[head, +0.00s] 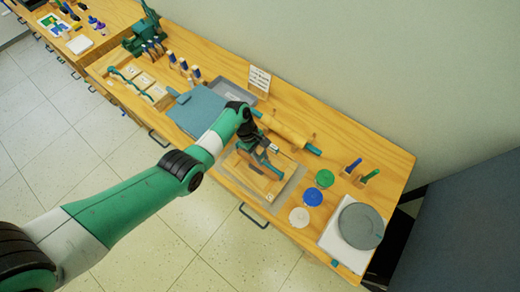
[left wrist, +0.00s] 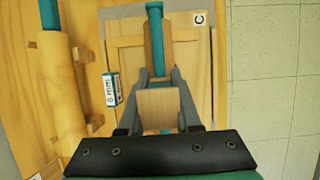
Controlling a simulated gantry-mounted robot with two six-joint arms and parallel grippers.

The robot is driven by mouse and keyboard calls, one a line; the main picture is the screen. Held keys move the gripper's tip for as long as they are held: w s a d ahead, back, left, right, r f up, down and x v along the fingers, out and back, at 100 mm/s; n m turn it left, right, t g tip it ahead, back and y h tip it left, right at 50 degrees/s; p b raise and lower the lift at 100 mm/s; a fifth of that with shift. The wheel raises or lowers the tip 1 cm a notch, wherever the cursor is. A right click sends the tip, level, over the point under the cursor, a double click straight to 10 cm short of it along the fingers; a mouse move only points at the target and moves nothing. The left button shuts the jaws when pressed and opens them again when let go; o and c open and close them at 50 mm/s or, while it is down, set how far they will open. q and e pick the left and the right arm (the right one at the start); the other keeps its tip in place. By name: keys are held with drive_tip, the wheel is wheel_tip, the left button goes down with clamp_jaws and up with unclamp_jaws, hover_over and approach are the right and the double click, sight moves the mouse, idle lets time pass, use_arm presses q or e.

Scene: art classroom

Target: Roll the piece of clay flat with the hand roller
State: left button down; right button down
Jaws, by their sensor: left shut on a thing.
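I cannot tell whether the roller touches what lies below. The board also shows in the left wrist view (left wrist: 203,70), with a raised rim. No piece of clay can be made out; the gripper and roller cover part of the board. My right gripper is not in view.
A large rolling pin (head: 283,130) with teal handles rests on supports behind the board. A small label reading 8 mm (left wrist: 111,88) stands beside the roller. Green (head: 324,178), blue (head: 313,196) and white (head: 299,217) discs and a grey turntable (head: 361,226) are to the right.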

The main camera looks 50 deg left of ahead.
use_arm(q)
drive_tip(key=shift+s+d+f+p, duration=0.1)
drive_tip(key=shift+s+f+p, duration=0.05)
drive_tip(key=shift+s+p, duration=0.65)
drive_tip(key=shift+s+f, duration=0.1)
drive_tip(key=shift+s, duration=0.15)
drive_tip(key=shift+f, duration=0.1)
